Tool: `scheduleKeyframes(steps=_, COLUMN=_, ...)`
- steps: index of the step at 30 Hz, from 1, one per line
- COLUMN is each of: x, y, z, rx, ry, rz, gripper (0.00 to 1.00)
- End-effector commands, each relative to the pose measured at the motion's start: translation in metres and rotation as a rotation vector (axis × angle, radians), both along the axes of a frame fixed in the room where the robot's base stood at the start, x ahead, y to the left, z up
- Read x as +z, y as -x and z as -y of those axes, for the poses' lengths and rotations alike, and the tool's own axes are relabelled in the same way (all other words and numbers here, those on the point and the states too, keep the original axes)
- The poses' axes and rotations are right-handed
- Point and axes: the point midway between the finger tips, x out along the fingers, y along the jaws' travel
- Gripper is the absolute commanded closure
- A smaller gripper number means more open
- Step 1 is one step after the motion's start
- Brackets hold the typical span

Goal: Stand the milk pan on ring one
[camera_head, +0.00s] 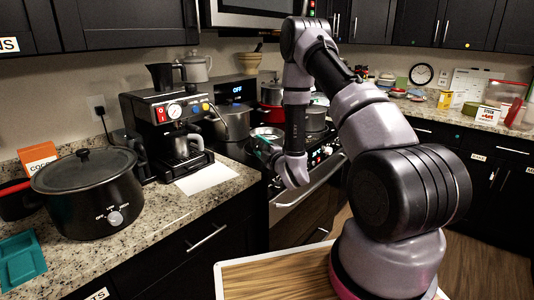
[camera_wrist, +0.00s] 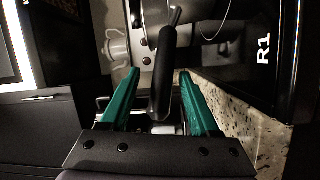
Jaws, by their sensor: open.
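In the wrist view, a steel pan (camera_wrist: 185,18) with a riveted black handle (camera_wrist: 163,75) shows at the top; it looks like the milk pan. My gripper (camera_wrist: 159,73) is open, its two teal fingers on either side of the handle, with a gap on each side. In the head view, a small shiny pan (camera_head: 267,132) sits at the stove's front, close to my gripper, which is partly hidden by my wrist.
A grey pot (camera_head: 235,123), a red pot (camera_head: 271,93) and another steel pot (camera_head: 315,119) crowd the stove. A coffee machine (camera_head: 172,125) and a black slow cooker (camera_head: 88,195) stand on the left counter. White paper (camera_head: 206,178) lies beside the stove.

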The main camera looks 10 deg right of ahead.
Motion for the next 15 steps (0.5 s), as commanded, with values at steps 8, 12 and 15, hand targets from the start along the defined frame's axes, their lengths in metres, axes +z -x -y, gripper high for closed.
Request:
scheduleKeyframes(steps=8, x=-0.003, y=0.055, z=0.017, rx=-0.002, ry=-0.001, rz=-0.004, gripper=0.38)
scheduleKeyframes(steps=12, x=-0.004, y=0.070, z=0.021, rx=-0.001, ry=0.000, rz=-0.003, gripper=0.38)
scheduleKeyframes(steps=15, x=0.000, y=0.072, z=0.024, rx=-0.007, ry=-0.008, rz=-0.005, gripper=0.38)
